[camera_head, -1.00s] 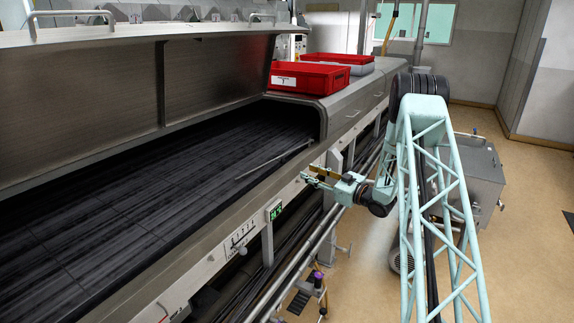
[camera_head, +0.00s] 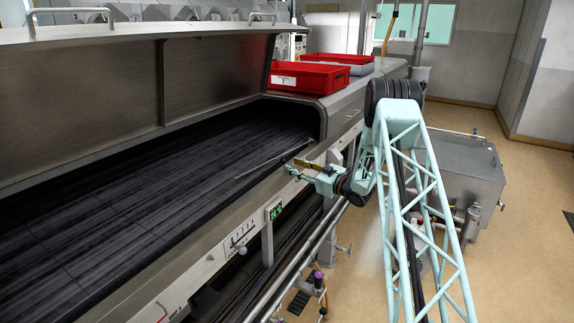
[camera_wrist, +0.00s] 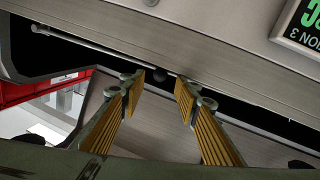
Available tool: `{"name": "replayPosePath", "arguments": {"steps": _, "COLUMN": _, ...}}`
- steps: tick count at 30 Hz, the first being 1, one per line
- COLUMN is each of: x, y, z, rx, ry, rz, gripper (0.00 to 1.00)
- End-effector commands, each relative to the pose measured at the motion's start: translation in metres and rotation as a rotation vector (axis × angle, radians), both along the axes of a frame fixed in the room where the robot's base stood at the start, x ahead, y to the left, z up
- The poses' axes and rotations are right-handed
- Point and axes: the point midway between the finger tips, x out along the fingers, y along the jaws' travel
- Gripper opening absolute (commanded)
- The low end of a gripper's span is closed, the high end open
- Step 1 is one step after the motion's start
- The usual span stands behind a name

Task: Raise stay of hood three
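The stay (camera_head: 272,159) is a thin grey rod lying low at the right end of the open dryer bay, slanting towards the front rim. It also shows in the wrist view (camera_wrist: 95,47), running from upper left to near the fingertips. The raised hood (camera_head: 215,85) stands open above the dark bed. My gripper (camera_head: 298,168) is over the front rim close to the rod's near end.
Red crates (camera_head: 310,75) sit on the closed dryer top just beyond the bay. A green-lit display (camera_head: 275,211) is on the front panel, also in the wrist view (camera_wrist: 305,22). A steel tank (camera_head: 455,180) stands right of my arm. Floor at right is open.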

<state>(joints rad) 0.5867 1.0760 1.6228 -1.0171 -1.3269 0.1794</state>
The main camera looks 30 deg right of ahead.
Motion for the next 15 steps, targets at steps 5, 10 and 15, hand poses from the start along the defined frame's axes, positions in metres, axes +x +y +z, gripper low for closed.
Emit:
{"name": "replayPosePath", "arguments": {"steps": 5, "x": 0.021, "y": 0.009, "z": -0.001, "rx": 0.000, "ry": 0.000, "rz": 0.001, "gripper": 0.29}}
{"name": "replayPosePath", "arguments": {"steps": 10, "x": 0.035, "y": 0.015, "z": -0.001, "rx": 0.000, "ry": 0.000, "rz": 0.001, "gripper": 0.29}}
{"name": "replayPosePath", "arguments": {"steps": 15, "x": 0.043, "y": 0.017, "z": -0.001, "rx": 0.000, "ry": 0.001, "rz": 0.000, "gripper": 0.29}}
